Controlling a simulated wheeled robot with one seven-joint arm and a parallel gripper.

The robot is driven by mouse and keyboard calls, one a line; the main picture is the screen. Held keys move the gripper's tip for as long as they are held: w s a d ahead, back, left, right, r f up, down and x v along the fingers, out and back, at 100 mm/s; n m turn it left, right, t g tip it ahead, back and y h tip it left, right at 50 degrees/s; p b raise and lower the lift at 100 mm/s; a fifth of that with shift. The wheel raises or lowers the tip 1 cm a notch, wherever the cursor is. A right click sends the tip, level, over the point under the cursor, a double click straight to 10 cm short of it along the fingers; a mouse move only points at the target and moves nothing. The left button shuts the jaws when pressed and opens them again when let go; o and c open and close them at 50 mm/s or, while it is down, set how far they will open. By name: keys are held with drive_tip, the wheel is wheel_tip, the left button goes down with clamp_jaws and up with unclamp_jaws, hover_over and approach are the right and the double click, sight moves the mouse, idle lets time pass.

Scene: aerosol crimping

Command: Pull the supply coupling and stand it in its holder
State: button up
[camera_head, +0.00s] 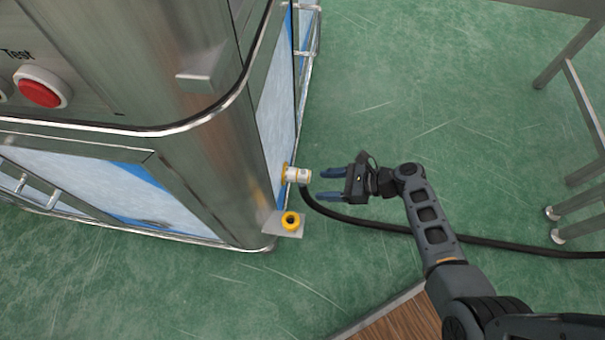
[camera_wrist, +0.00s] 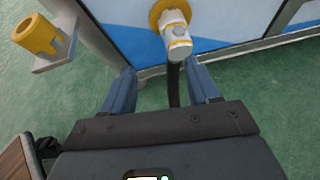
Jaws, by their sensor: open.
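The supply coupling (camera_head: 298,175) is a pale cylinder with yellow bands, seated at a yellow ring on the machine's side panel. A black hose hangs from it. In the wrist view the coupling (camera_wrist: 177,38) is ahead of the fingertips, near the top centre. The holder (camera_head: 291,221) is a yellow ring on a small metal plate at the machine's lower corner. It shows as an empty-looking yellow cup (camera_wrist: 38,36) in the wrist view. My gripper (camera_head: 327,183) is open and empty, to the right of the coupling, with its fingers pointing at it and not touching.
The black hose (camera_head: 400,229) runs right across the green floor, passing beneath my arm. The steel machine (camera_head: 190,110) with a red button (camera_head: 40,93) fills the left. A metal table frame (camera_head: 570,55) stands at the right. A wooden surface (camera_head: 400,320) is at the bottom.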

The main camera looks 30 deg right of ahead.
sight(308, 174)
drive_tip(key=shift+m+y, duration=0.4)
drive_tip(key=shift+m, duration=0.2)
drive_tip(key=d, duration=0.1)
drive_tip(key=d+r, duration=0.1)
drive_tip(key=w+d, duration=0.1)
drive_tip(key=shift+d+r, duration=0.2)
drive_tip(key=shift+d, duration=0.15)
drive_tip(key=shift+b+x, duration=2.55)
drive_tip(key=shift+x, duration=1.95)
drive_tip(key=shift+p, duration=0.3)
drive_tip(key=shift+c, duration=0.3)
